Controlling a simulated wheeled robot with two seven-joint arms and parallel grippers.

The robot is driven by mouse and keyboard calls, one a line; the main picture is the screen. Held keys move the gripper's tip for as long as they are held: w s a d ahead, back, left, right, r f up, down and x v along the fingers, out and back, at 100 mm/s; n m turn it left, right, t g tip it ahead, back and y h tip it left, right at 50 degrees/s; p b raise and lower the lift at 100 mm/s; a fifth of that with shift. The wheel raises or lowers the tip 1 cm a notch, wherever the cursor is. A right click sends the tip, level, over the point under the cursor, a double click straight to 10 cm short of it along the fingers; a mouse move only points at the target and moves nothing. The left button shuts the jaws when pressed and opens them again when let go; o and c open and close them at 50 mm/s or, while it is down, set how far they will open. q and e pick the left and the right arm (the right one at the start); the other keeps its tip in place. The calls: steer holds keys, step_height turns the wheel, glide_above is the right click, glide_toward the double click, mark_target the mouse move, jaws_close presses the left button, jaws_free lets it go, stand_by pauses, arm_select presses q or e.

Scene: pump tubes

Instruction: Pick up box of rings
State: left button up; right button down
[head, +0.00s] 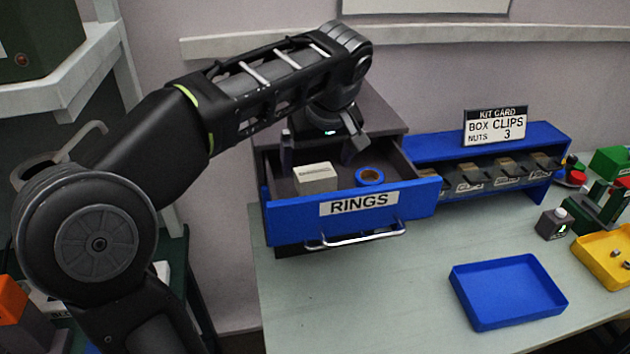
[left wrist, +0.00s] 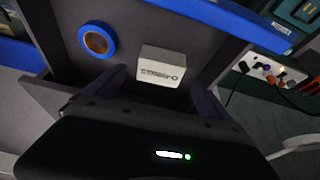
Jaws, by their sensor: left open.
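The box of rings is a small pale box (head: 316,177) with dark print, lying in the open blue drawer (head: 285,215) labelled RINGS. It also shows in the left wrist view (left wrist: 161,64), just beyond my fingers. My left gripper (head: 322,148) is open and reaches down over the drawer from behind the box, one finger to each side and the box apart from them. In the left wrist view my left gripper (left wrist: 160,82) has its two dark fingers either side of the box's near edge. My right gripper is not in view.
A blue tape roll (head: 370,177) lies in the drawer right of the box. The drawer's blue front and metal handle (head: 355,236) stand out over the table. A blue tray (head: 508,291), a blue bin rack (head: 433,155) and a KIT CARD sign (head: 495,127) are to the right.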

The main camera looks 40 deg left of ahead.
mark_target(315, 172)
arm_select(q)
steer(key=b+x, duration=0.2)
steer(key=x, duration=0.2)
steer(key=shift+w+f, duration=0.1)
steer(key=shift+f, duration=0.1)
steer(key=shift+r, duration=0.1)
steer(key=c, duration=1.4)
steer(key=shift+c, duration=0.2)
